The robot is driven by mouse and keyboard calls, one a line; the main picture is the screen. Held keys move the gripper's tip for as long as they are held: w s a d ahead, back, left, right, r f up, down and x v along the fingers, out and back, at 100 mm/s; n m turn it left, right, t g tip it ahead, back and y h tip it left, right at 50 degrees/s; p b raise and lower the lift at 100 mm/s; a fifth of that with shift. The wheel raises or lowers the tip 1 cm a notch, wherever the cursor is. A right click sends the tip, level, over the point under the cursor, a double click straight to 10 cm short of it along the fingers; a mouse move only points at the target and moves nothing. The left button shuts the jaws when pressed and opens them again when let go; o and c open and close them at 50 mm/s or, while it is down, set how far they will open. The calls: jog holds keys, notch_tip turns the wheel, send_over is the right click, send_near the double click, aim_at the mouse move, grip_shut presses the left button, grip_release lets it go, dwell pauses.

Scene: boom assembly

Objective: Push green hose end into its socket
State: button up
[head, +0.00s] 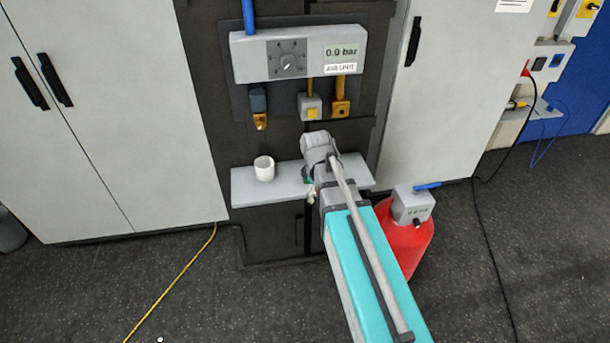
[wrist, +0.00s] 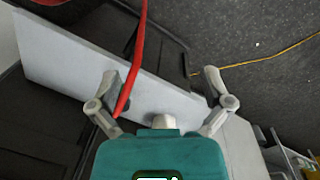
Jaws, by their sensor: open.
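My gripper (wrist: 161,80) is open in the wrist view, its two fingers spread wide over the grey shelf (wrist: 60,50). In the head view my arm hides most of it, just above the shelf (head: 240,188). No green hose end can be made out in either view. A red hose (wrist: 133,55) runs past the inner side of the left finger; I cannot tell whether they touch. I cannot tell which is the green hose's socket.
A white cup (head: 264,170) stands on the shelf's left part. A red tank (head: 417,240) with a grey head stands on the floor right of my arm. Grey cabinets (head: 110,130) flank the panel.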

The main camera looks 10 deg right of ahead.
jog(key=w+a+r+n+h, duration=0.1)
jog(key=w+n, duration=0.5)
jog(key=w, duration=0.3)
jog(key=w+a+r+n+h+p, duration=0.1)
jog(key=w+a+n, duration=0.1)
jog(key=w+n, duration=0.5)
jog(key=shift+w, duration=1.25)
jog(key=shift+d+f, duration=0.1)
jog(key=b+x, duration=0.8)
jog(key=shift+w+f, duration=0.15)
jog(key=shift+w, duration=0.05)
jog(key=shift+f, duration=0.1)
jog(key=shift+w+b+x, duration=0.1)
jog(key=shift+b+x, duration=1.15)
jog(key=shift+w+b+x, duration=0.15)
jog(key=shift+b+x, duration=1.05)
jog(key=shift+x, duration=0.05)
